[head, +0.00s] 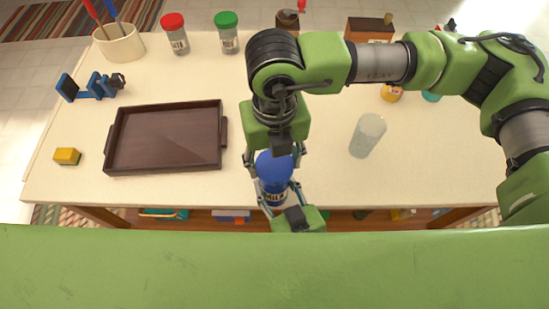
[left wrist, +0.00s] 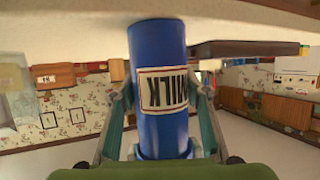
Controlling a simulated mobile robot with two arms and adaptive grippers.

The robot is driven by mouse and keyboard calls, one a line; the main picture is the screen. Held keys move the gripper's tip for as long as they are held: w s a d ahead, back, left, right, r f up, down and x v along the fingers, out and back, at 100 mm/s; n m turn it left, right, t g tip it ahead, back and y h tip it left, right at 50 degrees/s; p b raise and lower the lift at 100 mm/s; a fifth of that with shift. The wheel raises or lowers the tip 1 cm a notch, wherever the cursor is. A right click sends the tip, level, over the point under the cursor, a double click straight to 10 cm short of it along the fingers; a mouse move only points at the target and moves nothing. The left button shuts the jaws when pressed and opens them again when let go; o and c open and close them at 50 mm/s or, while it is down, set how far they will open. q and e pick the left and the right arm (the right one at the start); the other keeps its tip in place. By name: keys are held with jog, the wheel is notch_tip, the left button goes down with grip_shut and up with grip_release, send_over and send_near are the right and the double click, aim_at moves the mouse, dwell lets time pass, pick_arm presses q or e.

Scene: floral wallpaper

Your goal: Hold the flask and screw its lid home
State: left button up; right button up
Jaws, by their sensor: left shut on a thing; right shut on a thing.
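The blue flask (head: 273,198) with a white MILK label stands near the table's front edge, its lower part partly hidden by my left gripper. My left gripper (head: 280,194) comes up from the front and is shut around the flask. In the left wrist view the flask (left wrist: 158,55) lies between its two fingers, label facing the camera. The round blue lid (head: 273,168) is on top of the flask, and my right gripper (head: 276,158) is shut on it from above. How far the lid is seated, and any gap under it, I cannot tell.
A brown tray (head: 165,170) lies to the left, a yellow block (head: 67,156) beyond it. A clear glass (head: 367,136) stands to the right. Red-lidded (head: 175,33) and green-lidded (head: 227,33) jars and a utensil crock (head: 120,43) stand at the back.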

jog(key=m, duration=0.3)
jog(key=shift+m, duration=0.4)
jog(key=o, duration=0.8)
jog(key=n, duration=1.2)
jog(key=shift+n, duration=0.4)
